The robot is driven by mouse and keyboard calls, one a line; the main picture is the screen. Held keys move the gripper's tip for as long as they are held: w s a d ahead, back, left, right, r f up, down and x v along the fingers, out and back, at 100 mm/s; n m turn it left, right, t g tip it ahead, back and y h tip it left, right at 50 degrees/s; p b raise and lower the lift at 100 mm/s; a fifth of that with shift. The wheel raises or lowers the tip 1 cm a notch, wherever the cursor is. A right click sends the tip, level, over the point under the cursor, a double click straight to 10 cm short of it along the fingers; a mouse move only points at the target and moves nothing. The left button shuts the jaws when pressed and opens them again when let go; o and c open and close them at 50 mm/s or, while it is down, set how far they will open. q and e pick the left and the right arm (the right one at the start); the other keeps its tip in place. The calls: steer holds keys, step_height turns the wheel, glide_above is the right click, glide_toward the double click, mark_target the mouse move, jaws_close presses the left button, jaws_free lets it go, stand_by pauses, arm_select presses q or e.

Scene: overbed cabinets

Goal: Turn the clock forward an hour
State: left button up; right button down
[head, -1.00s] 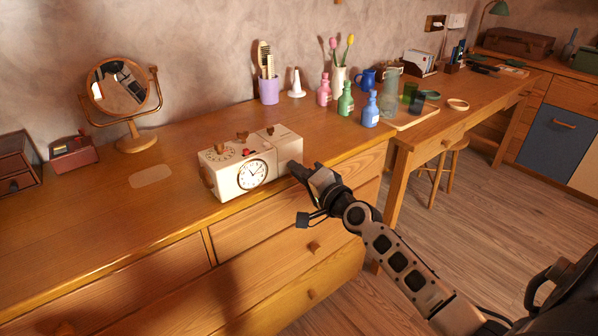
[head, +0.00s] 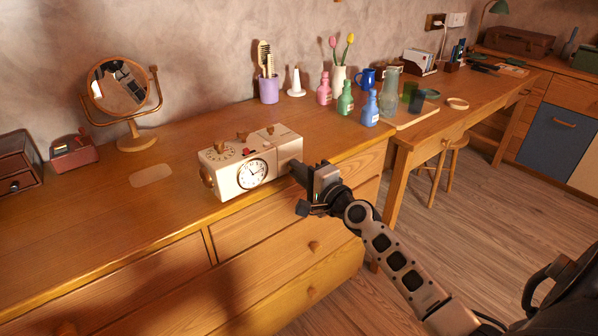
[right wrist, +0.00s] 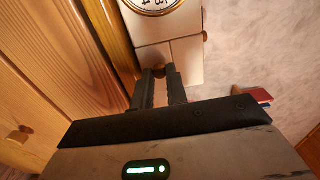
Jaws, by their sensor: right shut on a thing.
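The clock (head: 262,160) is a cream box on the wooden dresser. It has a white dial (head: 252,174) with dark hands on its front, brown knobs on top and at its left end, and a red button on top. The exact time is too small to read. My right gripper (head: 297,170) is at the clock's right end. In the right wrist view, its two dark fingers are shut on a small brown knob (right wrist: 159,70) on the clock's end. In the head view the gripper hides this knob. My left gripper is not in view.
A round mirror (head: 118,88) and a small red-brown box (head: 73,153) stand left of the clock. A purple brush cup (head: 269,90), a white cone, and pink, green and blue bottles (head: 370,109) stand behind and right. The dresser top in front of the mirror is mostly clear.

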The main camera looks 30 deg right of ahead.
steer(key=c, duration=1.4)
jaws_free()
steer(key=s+d+n+b, duration=0.1)
steer(key=s+n+b, duration=0.1)
steer(key=s+n, duration=1.6)
steer(key=shift+s+a+f+n+g+y+p, duration=0.25)
steer(key=shift+s+a+f+n+g+p, duration=0.35)
steer(key=shift+s+a+f+g+p, duration=1.6)
steer(key=shift+s+a+f+n+y+p, duration=0.2)
steer(key=shift+a+f+n, duration=0.65)
steer(key=shift+a, duration=2.95)
steer(key=shift+s+a+f+n+g+y+p, duration=0.3)
steer(key=shift+s+a+f+g+p, duration=1.2)
steer(key=shift+a, duration=1.5)
steer(key=shift+w+f+t+b, duration=0.3)
steer(key=shift+w+t, duration=0.1)
steer(key=shift+w, duration=0.1)
